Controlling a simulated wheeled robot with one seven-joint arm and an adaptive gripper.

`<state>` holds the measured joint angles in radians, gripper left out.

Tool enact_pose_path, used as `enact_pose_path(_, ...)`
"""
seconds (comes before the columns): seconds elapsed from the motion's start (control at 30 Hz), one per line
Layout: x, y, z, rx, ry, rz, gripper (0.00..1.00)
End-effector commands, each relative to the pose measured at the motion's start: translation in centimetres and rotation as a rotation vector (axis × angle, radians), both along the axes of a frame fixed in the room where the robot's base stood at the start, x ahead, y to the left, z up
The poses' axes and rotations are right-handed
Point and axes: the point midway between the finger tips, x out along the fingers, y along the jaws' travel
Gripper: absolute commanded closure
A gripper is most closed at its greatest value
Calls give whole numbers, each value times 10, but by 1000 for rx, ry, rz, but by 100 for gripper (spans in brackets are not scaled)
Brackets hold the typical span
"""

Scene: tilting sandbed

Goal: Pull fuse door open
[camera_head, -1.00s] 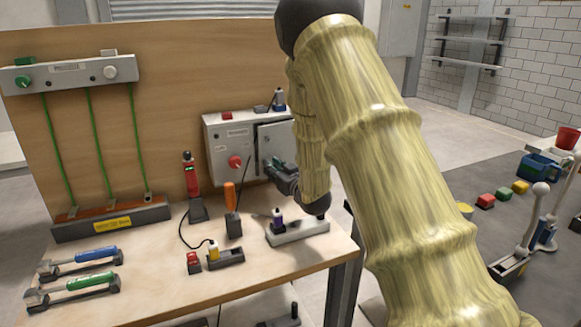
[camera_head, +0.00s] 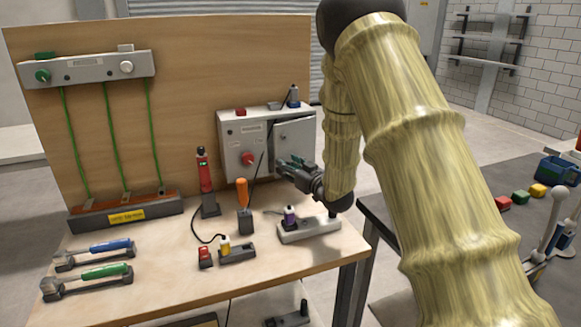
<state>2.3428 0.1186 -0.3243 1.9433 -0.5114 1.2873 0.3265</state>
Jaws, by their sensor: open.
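The fuse door (camera_head: 295,133) is a grey panel on the right part of the white electrical box (camera_head: 232,139) mounted against the wooden backboard. It stands slightly ajar, with a dark gap along its left edge. My gripper (camera_head: 283,163) is open, in front of the door's lower part. Its fingers hide the door's lower area, and I cannot tell whether they touch it. My arm comes in from the right and hides the space to the right of the door.
A red knob (camera_head: 248,158) sits left of the door. A red tester (camera_head: 205,174), an orange-handled screwdriver (camera_head: 242,193) and a white holder (camera_head: 309,229) stand on the bench below. Small items stand on the box top.

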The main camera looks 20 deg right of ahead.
Motion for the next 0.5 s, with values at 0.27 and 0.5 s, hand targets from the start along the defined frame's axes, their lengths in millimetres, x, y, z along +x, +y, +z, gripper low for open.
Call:
enact_pose_path(0.27, -15, -5, 0, 1, 0, -3, 57)
enact_pose_path(0.5, -57, -12, 0, 3, 1, -3, 57)
